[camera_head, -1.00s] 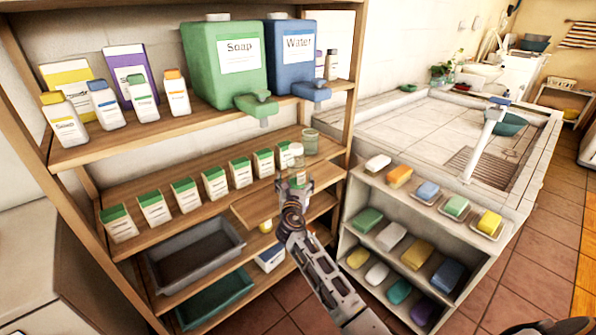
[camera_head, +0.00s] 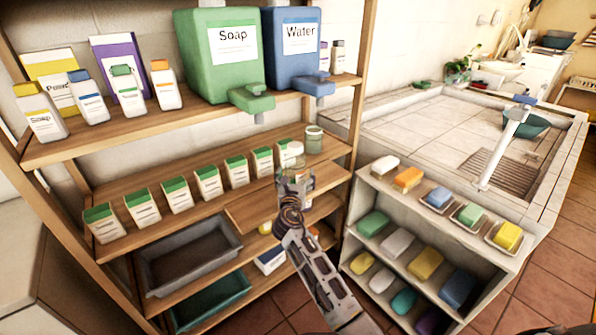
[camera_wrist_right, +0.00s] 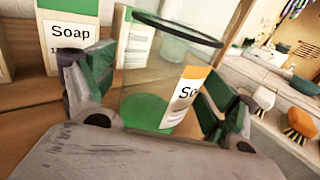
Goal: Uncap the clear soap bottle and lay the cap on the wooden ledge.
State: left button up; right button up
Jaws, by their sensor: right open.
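The clear soap bottle (camera_head: 296,163) stands at the front of the middle shelf, near its right end, with a pale round top. In the right wrist view the see-through bottle (camera_wrist_right: 150,65) shows a dark rim, green contents and an orange-edged label. My right gripper (camera_head: 295,184) is in front of the bottle and hides its lower part. Its open fingers (camera_wrist_right: 150,98) stand to either side of the bottle in the wrist view; I cannot tell if they touch it. A wooden ledge (camera_head: 262,207) juts out below and left of the gripper. My left gripper is not in view.
Several green-topped cartons (camera_head: 208,181) line the middle shelf to the left. A small jar (camera_head: 314,139) stands behind the bottle. A green soap dispenser (camera_head: 258,92) overhangs from the shelf above. A rack of soap bars (camera_head: 375,188) is close on the right.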

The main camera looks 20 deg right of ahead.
jog(key=shift+r, duration=0.1)
jog(key=shift+c, duration=0.3)
jog(key=c, duration=1.1)
jog(key=shift+r, duration=0.15)
